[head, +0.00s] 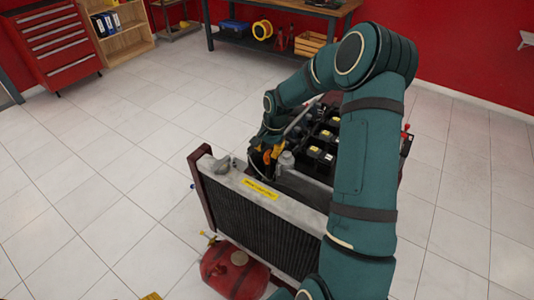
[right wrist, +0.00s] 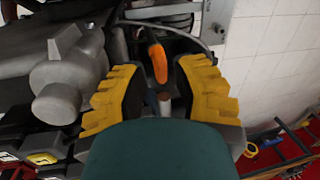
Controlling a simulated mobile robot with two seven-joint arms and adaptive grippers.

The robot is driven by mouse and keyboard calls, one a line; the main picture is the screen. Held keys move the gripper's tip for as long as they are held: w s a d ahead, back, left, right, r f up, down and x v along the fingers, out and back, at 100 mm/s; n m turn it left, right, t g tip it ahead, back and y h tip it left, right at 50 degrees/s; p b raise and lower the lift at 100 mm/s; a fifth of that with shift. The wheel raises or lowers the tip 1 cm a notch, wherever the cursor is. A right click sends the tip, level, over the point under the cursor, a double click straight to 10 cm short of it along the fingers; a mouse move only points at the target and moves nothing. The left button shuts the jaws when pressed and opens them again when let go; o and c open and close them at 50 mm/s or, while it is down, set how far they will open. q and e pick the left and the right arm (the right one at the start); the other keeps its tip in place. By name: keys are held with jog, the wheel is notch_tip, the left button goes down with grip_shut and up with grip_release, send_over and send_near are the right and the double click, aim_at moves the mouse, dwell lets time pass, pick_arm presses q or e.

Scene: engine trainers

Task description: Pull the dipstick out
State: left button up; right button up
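The dipstick's orange handle (right wrist: 157,62) shows in the right wrist view, upright between the fingers of my right gripper (right wrist: 160,78). The yellow-padded fingers stand apart, with gaps on both sides of the handle, so the gripper is open. In the head view my right gripper (head: 267,156) points down at the engine trainer, behind the radiator (head: 262,228). The lower part of the dipstick is hidden. A small yellow patch at the bottom edge of the head view may be a tip of my left gripper; its fingers cannot be made out.
A grey cap (head: 286,159) and a dark engine block (head: 322,145) are close to the right gripper. A red tank (head: 233,272) stands on the floor before the radiator. A workbench (head: 283,46) and a red tool cabinet (head: 50,45) are at the back. The left floor is clear.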

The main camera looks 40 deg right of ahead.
jog(key=shift+w+f, duration=0.2)
jog(key=shift+f, duration=0.8)
jog(key=shift+a, duration=0.1)
grip_shut()
